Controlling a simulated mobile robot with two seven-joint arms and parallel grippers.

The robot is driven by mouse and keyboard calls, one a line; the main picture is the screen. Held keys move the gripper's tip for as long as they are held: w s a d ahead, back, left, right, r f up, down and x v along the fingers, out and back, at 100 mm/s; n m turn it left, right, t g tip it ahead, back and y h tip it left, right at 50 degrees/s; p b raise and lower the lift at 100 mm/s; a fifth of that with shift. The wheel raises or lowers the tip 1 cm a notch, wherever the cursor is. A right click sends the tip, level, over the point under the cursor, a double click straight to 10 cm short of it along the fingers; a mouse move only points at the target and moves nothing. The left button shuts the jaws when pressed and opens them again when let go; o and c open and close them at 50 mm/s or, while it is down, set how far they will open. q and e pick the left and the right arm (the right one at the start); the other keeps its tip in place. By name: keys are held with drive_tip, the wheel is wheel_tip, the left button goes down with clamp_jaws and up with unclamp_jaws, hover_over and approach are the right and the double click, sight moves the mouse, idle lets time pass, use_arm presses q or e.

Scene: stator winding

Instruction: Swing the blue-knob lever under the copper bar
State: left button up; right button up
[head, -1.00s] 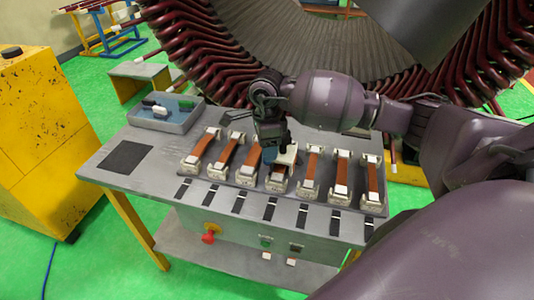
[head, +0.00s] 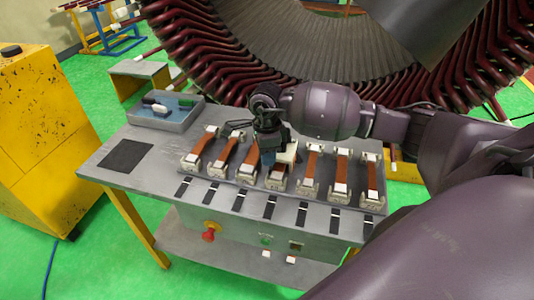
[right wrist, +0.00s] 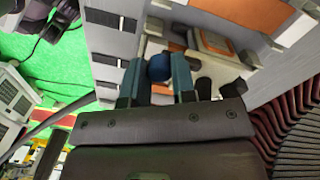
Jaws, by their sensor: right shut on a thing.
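My right gripper (head: 267,160) is over the middle of the row of copper bars on the bench. In the right wrist view its two teal fingers (right wrist: 158,80) are closed around the blue knob (right wrist: 160,67) of the lever. In the head view the knob is hidden by the gripper. The copper bar (head: 276,175) at that station is partly covered by the gripper. A white block (head: 288,153) shows just right of the fingers. Copper also shows close beside the knob in the right wrist view (right wrist: 183,44). I cannot tell the lever's exact angle. My left gripper is not in view.
Several similar copper bars in white holders stand on both sides, such as one at the left (head: 202,148) and one at the right (head: 371,178). A grey tray (head: 182,125) sits at the bench's back left. A large coil-wound stator (head: 200,50) rises behind the bench.

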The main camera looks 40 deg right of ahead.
drive_tip(key=shift+s+d+f+n+b, duration=0.1)
drive_tip(key=shift+s+d+n+b, duration=0.1)
drive_tip(key=shift+n+b, duration=0.6)
drive_tip(key=n+b, duration=0.2)
drive_tip(key=d+n+b, duration=0.1)
drive_tip(key=n+b, duration=0.2)
drive_tip(key=s+d+n+b, duration=0.1)
drive_tip(key=n+b, duration=0.1)
drive_tip(key=shift+d+f+n, duration=0.15)
drive_tip(key=shift+f+n, duration=0.05)
drive_tip(key=shift+n, duration=0.1)
drive_tip(key=shift+d+n+b, duration=0.15)
drive_tip(key=shift+n+b, duration=0.25)
drive_tip(key=shift+b, duration=0.2)
drive_tip(key=shift+d+r+n+h+b, duration=0.1)
drive_tip(key=shift+d+n+h+b, duration=0.25)
drive_tip(key=shift+n+b, duration=0.65)
drive_tip(key=shift+w+d+r+n+b, duration=0.15)
drive_tip(key=shift+d+n+b, duration=0.2)
drive_tip(key=shift+n, duration=0.75)
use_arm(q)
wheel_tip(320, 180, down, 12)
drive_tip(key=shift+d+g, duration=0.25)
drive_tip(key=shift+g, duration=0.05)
use_arm(e)
drive_tip(key=shift+r+n, duration=0.1)
drive_tip(key=shift+n, duration=0.2)
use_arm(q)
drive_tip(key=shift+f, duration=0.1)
